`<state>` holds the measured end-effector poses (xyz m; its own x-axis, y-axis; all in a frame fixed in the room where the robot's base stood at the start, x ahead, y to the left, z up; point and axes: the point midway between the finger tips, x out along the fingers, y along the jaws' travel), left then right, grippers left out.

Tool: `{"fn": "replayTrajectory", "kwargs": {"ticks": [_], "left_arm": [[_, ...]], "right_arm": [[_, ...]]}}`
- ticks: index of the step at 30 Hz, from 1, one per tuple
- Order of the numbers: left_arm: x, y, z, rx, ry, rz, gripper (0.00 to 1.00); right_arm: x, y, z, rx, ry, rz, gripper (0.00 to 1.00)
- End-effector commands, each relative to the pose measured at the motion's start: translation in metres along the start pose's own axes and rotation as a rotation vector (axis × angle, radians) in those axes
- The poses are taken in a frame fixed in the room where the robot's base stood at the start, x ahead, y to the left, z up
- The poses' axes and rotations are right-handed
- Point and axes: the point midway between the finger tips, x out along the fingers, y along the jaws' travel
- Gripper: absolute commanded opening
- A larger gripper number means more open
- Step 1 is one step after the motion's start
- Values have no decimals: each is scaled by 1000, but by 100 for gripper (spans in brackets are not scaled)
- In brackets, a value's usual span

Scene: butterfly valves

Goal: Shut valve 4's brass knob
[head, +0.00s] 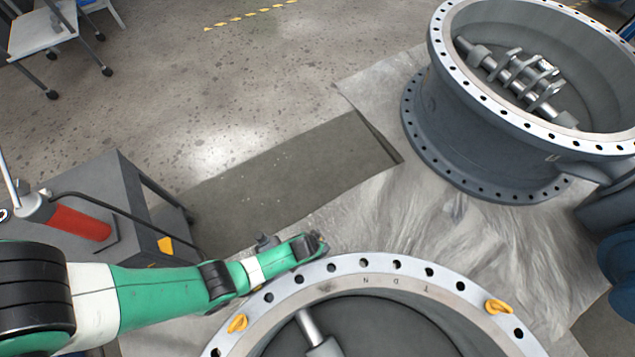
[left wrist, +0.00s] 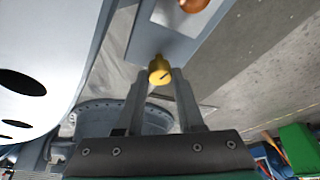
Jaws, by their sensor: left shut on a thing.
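The brass knob (left wrist: 160,70) shows in the left wrist view on a blue-grey plate (left wrist: 150,38). My left gripper (left wrist: 161,75) is shut on the knob, with one finger on each side of it. In the head view my left gripper (head: 318,243) is at the far outer side of the near valve (head: 378,265), and the knob is hidden there. The near valve's pale flange has bolt holes; no valve number can be read. My right gripper is not in view.
An orange-brown round part (left wrist: 193,4) is just beyond the knob. Yellow lifting eyes (head: 237,323) stand on the near flange. A second large valve (head: 470,130) stands at the upper right. A grey cabinet (head: 120,200) is at the left. Open floor lies beyond.

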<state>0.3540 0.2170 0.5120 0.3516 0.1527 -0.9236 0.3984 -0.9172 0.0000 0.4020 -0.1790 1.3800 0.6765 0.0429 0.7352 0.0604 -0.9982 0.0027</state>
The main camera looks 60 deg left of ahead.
Motion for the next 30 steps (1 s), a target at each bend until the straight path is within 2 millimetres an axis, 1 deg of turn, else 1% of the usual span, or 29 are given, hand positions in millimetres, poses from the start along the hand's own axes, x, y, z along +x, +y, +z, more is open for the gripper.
{"fn": "replayTrajectory", "kwargs": {"ticks": [6,13,30], "left_arm": [[-1,-2,-1,175,0,76,0],[1,-4,0,375,-1,159,0],[3,-6,-3,872,1,364,0]], "right_arm": [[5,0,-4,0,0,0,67],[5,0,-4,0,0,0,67],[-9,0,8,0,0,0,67]]}}
